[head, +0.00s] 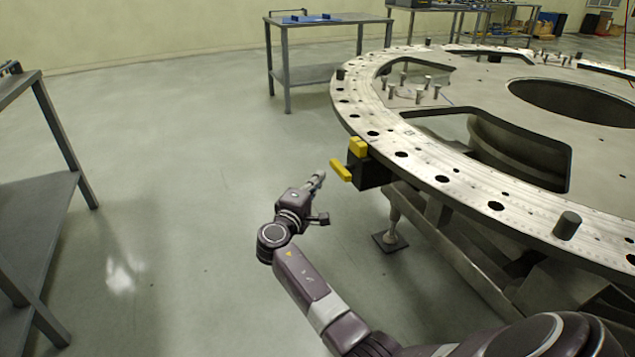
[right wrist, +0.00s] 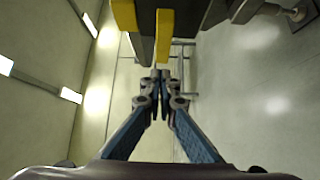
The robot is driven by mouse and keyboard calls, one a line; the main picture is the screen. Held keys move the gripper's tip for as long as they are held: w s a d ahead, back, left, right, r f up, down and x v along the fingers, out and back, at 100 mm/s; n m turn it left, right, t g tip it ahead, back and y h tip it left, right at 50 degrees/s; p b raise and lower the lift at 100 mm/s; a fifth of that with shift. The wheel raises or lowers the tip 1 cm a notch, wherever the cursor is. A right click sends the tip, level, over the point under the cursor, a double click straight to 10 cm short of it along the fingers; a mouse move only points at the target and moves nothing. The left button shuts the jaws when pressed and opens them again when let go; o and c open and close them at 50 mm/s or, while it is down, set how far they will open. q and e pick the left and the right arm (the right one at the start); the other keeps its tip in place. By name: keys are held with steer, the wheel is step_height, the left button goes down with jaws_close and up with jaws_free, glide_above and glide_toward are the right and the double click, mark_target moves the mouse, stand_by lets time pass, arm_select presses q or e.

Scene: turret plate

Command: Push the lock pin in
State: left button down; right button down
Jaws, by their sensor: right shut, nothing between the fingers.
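The turret plate (head: 470,165) is a large pale metal ring with holes along its rim. A black lock block (head: 372,172) is fixed at its near left edge. One yellow piece (head: 358,147) sits on top of the block, and a yellow bar (head: 341,170), which looks like the lock pin's end, sticks out to the left. My right gripper (head: 319,177) is shut and empty, just left of the yellow bar and apart from it. In the right wrist view the shut fingertips (right wrist: 161,76) are just below the yellow bar (right wrist: 164,38) in the picture. My left gripper is not in view.
A grey table (head: 330,20) with blue items stands at the back. A grey shelf unit (head: 40,190) stands at the far left. Short dark pegs (head: 566,226) stand up from the plate rim. The floor (head: 180,180) around my right arm is clear.

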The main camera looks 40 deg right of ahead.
steer(key=v, duration=1)
steer(key=shift+f, duration=0.1)
